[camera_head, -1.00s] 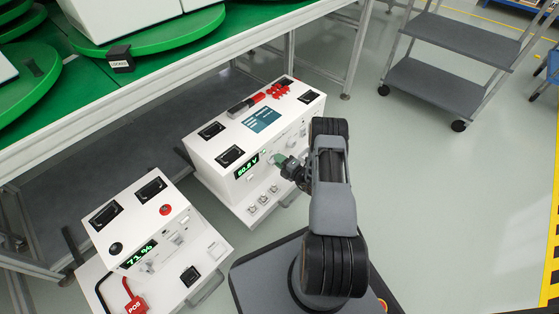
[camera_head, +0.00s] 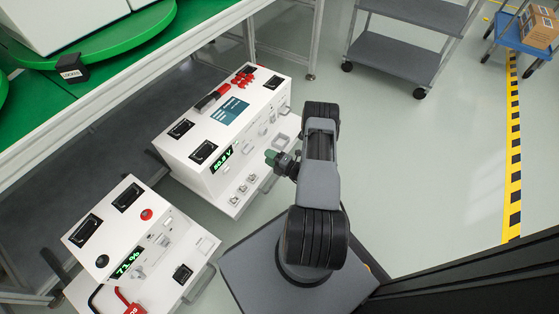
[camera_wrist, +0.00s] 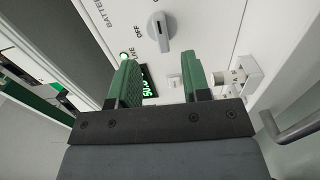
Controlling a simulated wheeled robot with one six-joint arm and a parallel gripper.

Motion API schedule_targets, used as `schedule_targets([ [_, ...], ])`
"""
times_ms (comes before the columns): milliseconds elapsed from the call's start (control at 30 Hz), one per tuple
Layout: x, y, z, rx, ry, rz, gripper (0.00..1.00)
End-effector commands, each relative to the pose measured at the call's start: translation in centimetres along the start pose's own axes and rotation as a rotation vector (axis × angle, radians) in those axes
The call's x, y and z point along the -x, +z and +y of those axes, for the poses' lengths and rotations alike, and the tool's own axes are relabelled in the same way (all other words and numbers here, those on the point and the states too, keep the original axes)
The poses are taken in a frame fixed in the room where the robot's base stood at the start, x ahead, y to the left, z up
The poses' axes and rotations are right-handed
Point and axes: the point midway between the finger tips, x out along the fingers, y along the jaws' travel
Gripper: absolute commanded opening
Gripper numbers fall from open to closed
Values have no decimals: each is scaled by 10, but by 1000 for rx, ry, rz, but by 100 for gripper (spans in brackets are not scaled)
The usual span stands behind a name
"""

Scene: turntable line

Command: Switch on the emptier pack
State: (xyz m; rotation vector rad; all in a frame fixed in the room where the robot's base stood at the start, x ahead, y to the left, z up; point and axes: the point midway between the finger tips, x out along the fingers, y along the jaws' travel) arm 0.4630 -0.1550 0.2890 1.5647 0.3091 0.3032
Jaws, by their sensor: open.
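Two white battery packs stand below the green-topped bench. The far pack (camera_head: 187,157) has a green display reading about 50.8 V, and the near pack (camera_head: 153,222) has one reading about 71 %. My gripper (camera_head: 276,158) is beside the far pack's front panel in the head view. In the wrist view its green fingers (camera_wrist: 160,72) are open and empty, facing a white panel. A grey rotary knob (camera_wrist: 159,32) sits beyond the fingertips, with OFF lettering beside it. A small pale green lamp (camera_wrist: 124,57) is near LIVE lettering. The left finger partly covers a green display (camera_wrist: 149,84).
A red connector (camera_head: 128,304) lies at the near pack's front. A metal handle (camera_wrist: 298,128) runs along the right in the wrist view. The bench (camera_head: 112,88) edges the packs' far side. A grey cart (camera_head: 395,66) stands back right, with clear floor before it.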

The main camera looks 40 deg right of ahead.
Motion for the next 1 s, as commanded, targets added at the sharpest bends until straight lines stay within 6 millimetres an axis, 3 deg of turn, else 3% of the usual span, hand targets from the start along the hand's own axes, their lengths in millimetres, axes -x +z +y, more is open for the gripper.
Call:
schedule_targets([
  [200,35,1,1,-2,0,-3,44],
  [400,50,0,0,-1,0,-1,44],
  [1000,52,0,0,-1,0,1,44],
])
